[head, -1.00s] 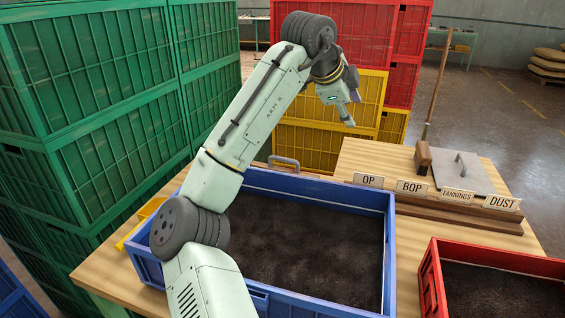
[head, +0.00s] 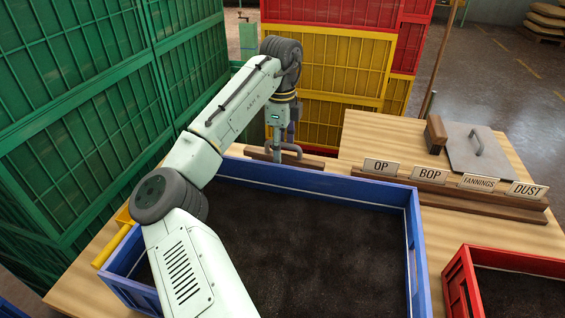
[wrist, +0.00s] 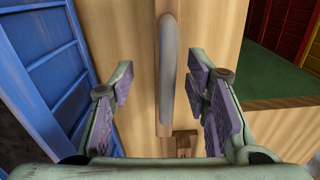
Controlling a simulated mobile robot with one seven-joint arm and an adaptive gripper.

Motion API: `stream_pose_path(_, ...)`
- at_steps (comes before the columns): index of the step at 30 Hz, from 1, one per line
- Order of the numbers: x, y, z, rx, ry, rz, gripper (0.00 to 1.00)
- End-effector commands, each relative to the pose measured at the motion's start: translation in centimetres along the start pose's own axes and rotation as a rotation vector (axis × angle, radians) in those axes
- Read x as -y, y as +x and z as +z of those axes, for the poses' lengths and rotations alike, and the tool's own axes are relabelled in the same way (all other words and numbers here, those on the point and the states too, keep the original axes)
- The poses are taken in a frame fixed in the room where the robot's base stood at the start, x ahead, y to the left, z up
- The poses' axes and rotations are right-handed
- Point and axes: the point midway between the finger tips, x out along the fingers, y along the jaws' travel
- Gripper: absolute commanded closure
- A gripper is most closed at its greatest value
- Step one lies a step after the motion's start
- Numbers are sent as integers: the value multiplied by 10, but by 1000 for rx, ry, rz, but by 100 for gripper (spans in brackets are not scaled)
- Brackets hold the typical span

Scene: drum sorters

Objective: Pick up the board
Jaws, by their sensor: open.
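The board (head: 318,164) shows as a narrow wooden strip on the table, just behind the blue crate's far wall. A grey bar handle (head: 291,149) stands up from it. In the wrist view the handle (wrist: 168,70) runs lengthwise between the two purple-padded fingers, with a gap on each side. The board's wooden edge (wrist: 164,125) shows below it. My gripper (wrist: 165,88) is open and holds nothing. In the head view my gripper (head: 279,146) points down at the handle, and its fingers are partly hard to make out.
A blue crate (head: 320,181) of dark material stands in front. A red crate (head: 515,258) is at the right. A grey plate with handle (head: 478,150), a brown block (head: 436,135) and a label rack (head: 450,195) stand on the table. Green crates (head: 75,130) rise at left.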

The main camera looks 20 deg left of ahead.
Motion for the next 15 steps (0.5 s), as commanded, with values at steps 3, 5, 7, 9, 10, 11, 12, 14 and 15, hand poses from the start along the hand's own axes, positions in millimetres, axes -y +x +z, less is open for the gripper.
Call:
stream_pose_path(3,1,6,0,0,0,-1,57)
stream_pose_path(5,1,12,-1,1,0,1,57)
stream_pose_path(7,3,21,-2,0,0,2,57)
stream_pose_path(9,4,32,-2,1,0,0,57)
stream_pose_path(10,4,38,-2,1,0,1,57)
stream_pose_path(11,5,42,-2,0,0,0,57)
stream_pose_path(12,5,47,-2,0,0,-1,57)
stream_pose_path(14,5,52,-3,0,0,-1,57)
stream_pose_path(15,5,54,-3,0,0,-2,57)
